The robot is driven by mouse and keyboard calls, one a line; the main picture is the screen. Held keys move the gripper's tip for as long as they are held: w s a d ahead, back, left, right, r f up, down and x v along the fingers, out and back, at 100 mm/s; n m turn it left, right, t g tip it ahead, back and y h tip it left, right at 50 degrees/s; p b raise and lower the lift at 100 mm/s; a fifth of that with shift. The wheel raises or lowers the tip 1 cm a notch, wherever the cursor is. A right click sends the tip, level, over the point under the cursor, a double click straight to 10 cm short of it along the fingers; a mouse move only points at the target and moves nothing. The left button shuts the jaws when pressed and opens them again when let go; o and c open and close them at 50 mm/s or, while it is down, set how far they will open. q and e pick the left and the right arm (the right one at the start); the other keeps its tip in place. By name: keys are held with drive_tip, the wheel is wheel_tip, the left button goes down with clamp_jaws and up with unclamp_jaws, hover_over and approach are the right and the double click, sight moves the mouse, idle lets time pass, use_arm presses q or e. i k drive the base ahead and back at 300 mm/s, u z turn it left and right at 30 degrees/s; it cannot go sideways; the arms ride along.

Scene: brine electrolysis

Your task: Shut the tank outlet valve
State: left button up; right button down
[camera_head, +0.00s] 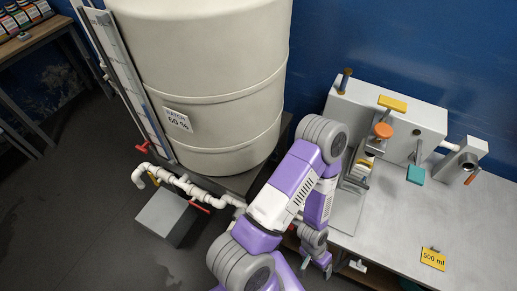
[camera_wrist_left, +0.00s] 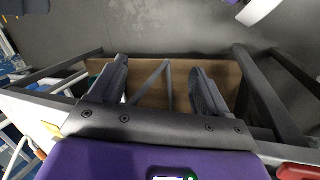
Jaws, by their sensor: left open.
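The large cream tank (camera_head: 215,70) stands at the back left, with a label on its side. White piping (camera_head: 183,184) runs low in front of it. A red handle (camera_head: 200,206) sits on the piping, a yellow handle (camera_head: 153,179) is farther left, and another red handle (camera_head: 143,147) is at the tank's left. I cannot tell which one is the outlet valve. My left gripper (camera_head: 317,266) is low beside the bench's left edge, right of the piping and apart from the handles. In the left wrist view its two fingers (camera_wrist_left: 160,72) are open with nothing between them.
A metal bench (camera_head: 395,245) at the right carries a pale apparatus (camera_head: 400,122) and a yellow "500 ml" card (camera_head: 433,258). A grey box (camera_head: 166,217) is under the piping. In the left wrist view, a brown board (camera_wrist_left: 150,95) lies below the fingers. Floor at the left is clear.

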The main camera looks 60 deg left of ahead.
sight(190, 202)
drive_tip(key=u, duration=3)
drive_tip(key=k, duration=0.5)
drive_tip(key=u, duration=0.7)
drive_tip(key=i, duration=0.65)
drive_tip(key=z, duration=0.3)
